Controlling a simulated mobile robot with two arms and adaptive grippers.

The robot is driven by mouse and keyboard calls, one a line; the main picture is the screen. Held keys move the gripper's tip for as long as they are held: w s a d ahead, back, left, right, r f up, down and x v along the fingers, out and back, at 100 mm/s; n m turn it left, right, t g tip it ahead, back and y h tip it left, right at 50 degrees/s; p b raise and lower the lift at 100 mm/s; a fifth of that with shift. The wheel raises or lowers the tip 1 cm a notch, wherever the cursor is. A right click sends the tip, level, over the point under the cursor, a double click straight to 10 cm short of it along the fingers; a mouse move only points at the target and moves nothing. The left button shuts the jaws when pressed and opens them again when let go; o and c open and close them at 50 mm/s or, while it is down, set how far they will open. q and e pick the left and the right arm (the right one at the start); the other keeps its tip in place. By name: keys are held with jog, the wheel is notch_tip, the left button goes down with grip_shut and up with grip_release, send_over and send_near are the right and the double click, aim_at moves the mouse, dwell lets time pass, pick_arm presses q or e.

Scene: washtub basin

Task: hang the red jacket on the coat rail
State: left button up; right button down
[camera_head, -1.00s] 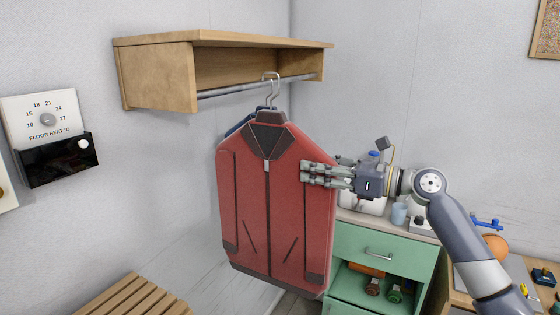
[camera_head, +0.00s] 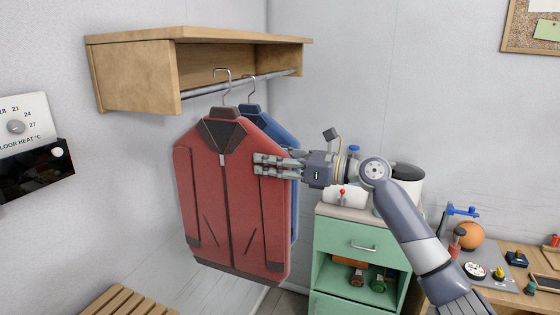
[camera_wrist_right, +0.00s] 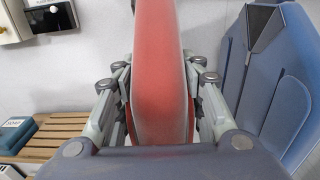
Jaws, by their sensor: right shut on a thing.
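The red jacket (camera_head: 240,205) hangs upright on a hanger below the coat rail (camera_head: 207,90). Its wire hook (camera_head: 222,74) overlaps the rail in the head view; I cannot tell whether it rests on the rail or is in front of it. My right gripper (camera_head: 262,165) is shut on the jacket's right side edge. In the wrist view the red jacket (camera_wrist_right: 160,75) stands edge-on between the fingers (camera_wrist_right: 160,95). My left gripper is not in view.
A blue jacket (camera_head: 268,125) hangs on the rail, partly behind the red one. It also shows in the wrist view (camera_wrist_right: 275,85). A wooden shelf (camera_head: 215,35) covers the rail. A slatted bench (camera_head: 125,300) is below left, a green cabinet (camera_head: 335,237) to the right.

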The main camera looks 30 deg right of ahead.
pick_arm(q)
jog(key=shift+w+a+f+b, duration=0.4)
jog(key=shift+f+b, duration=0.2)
jog(key=shift+b, duration=0.1)
pick_arm(e)
jog(key=shift+w+a+f, duration=0.65)
jog(key=shift+w+a, duration=0.05)
jog(key=shift+w, duration=0.2)
jog(key=shift+w+a+f, duration=0.65)
jog(key=shift+w+a, duration=0.05)
jog(key=shift+w, duration=0.2)
